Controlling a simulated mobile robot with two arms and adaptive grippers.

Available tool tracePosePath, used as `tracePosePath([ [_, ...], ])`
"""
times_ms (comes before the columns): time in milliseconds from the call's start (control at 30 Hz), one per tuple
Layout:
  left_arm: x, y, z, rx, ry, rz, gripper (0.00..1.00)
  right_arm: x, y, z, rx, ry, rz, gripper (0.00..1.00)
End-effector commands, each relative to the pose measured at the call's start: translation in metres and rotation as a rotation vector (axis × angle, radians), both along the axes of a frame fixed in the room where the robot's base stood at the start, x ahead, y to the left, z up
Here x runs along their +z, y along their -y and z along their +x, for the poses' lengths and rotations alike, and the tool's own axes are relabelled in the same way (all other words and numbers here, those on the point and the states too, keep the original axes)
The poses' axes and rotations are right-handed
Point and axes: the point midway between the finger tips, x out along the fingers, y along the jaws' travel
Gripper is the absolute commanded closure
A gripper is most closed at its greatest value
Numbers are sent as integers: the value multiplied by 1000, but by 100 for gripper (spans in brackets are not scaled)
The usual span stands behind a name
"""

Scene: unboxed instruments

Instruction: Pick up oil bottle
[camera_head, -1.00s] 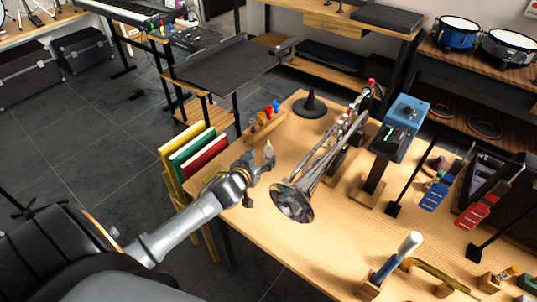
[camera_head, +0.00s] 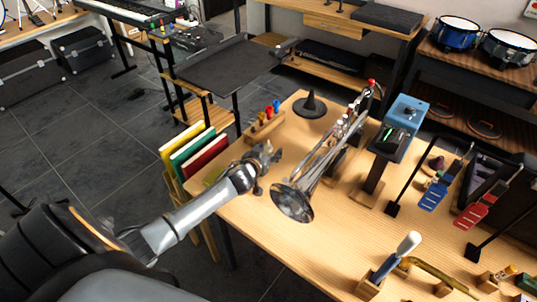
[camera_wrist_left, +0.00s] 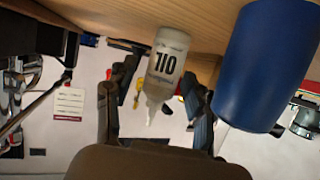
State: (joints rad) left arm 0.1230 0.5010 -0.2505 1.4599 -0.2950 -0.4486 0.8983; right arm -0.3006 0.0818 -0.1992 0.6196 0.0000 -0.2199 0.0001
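The oil bottle is clear with a white label reading OIL, and shows upside down in the left wrist view (camera_wrist_left: 165,68). It stands against the wooden table surface, which is at the top of that view. My left gripper (camera_wrist_left: 152,98) is open, with one finger on each side of the bottle. The right-hand finger is close to the bottle; a gap shows on the other side. In the head view my left gripper (camera_head: 268,158) is at the table's left edge, left of the trumpet, and mostly hides the bottle. My right gripper is not in view.
A silver trumpet (camera_head: 315,165) on a stand is just right of the gripper. A blue cylinder (camera_wrist_left: 268,65) stands close beside the bottle in the wrist view. A wooden rack of colored pieces (camera_head: 263,128) is behind, and upright colored books (camera_head: 192,155) are at left.

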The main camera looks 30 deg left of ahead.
Motion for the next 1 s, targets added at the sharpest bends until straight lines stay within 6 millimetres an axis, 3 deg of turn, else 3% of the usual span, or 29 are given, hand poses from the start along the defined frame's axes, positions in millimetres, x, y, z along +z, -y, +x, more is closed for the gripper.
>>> tracePosePath([
  [33,0,0,0,0,0,0,61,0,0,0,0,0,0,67],
  [233,0,0,0,0,0,0,100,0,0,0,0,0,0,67],
  [667,9,0,0,1,3,2,100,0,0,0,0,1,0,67],
  [833,37,-1,-3,-1,4,1,100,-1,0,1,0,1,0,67],
  [1000,71,-3,-34,-3,2,2,100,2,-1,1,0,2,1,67],
])
